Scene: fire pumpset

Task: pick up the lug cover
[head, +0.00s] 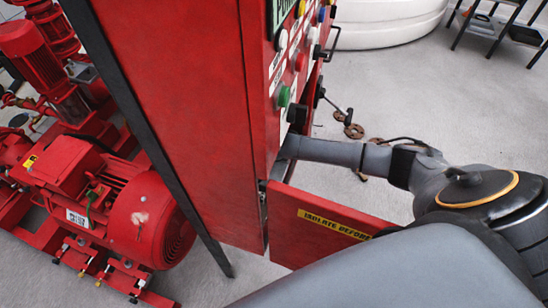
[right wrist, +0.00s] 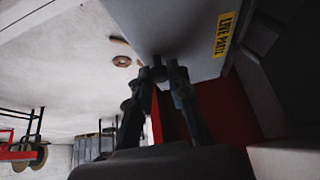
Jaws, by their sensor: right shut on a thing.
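In the right wrist view my right gripper (right wrist: 159,72) is shut on a small dark piece (right wrist: 158,74), apparently the lug cover. Its shape and colour are hard to make out in the shade. The piece sits between the fingertips, in front of a grey surface with a yellow label reading "LIVE PARTS". In the head view my right arm (head: 330,151) reaches in from the right to the front of the red cabinet (head: 180,100). The cabinet's edge hides the gripper and the piece there. My left gripper is in neither view.
The cabinet's lower door (head: 300,225), with a yellow "ISOLATE BEFORE" label, stands open below my right arm. Buttons and a black handle (head: 334,103) project from the cabinet front above the arm. A red motor (head: 135,215) stands left. Open floor lies right.

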